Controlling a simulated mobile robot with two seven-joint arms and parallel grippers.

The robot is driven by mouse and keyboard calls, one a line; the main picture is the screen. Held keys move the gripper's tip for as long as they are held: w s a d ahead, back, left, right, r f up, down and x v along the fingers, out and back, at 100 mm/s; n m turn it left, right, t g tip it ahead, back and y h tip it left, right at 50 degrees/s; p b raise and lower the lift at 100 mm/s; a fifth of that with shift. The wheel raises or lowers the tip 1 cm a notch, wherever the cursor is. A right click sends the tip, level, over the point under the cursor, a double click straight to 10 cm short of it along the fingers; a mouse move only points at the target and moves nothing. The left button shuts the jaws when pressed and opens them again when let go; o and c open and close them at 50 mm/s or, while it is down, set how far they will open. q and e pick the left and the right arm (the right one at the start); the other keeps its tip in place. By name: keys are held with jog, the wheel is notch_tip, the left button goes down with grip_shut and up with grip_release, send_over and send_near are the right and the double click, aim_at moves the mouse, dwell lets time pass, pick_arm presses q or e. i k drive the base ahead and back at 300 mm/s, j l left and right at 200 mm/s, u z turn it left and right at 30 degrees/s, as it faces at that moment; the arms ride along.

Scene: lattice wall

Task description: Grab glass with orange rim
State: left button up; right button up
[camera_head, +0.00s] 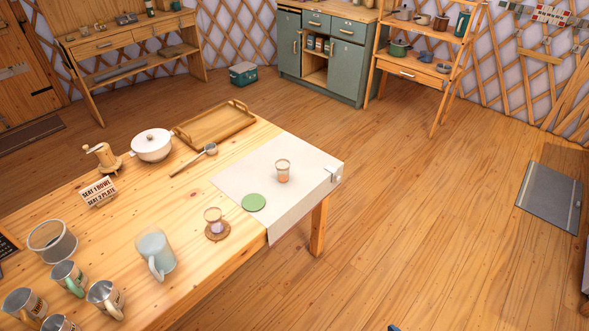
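A small clear glass (283,170) with an orange lower part stands upright on the pale cloth at the table's right end; its rim looks orange-brown. A second small glass (213,220) with a purplish lower part stands on a round brown coaster (218,235) left of the cloth; its rim also looks tan or orange. At this size I cannot tell the two rim colours apart with certainty.
The wooden table (120,225) also holds a green coaster (254,202), a pale pitcher (155,252), several mugs, a ladle (195,158), a white pot (151,145) and a wooden tray (214,124). The floor (420,220) right of the table is clear.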

aim_at(282, 166)
jog(key=u, duration=0.4)
jog(key=i+l+u, duration=0.1)
jog(key=u, duration=0.25)
jog(key=l+u, duration=0.15)
jog(key=u, duration=0.25)
jog(key=l+u, duration=0.35)
jog(key=l, duration=0.15)
jog(key=l+u, duration=0.35)
jog(key=l, duration=0.15)
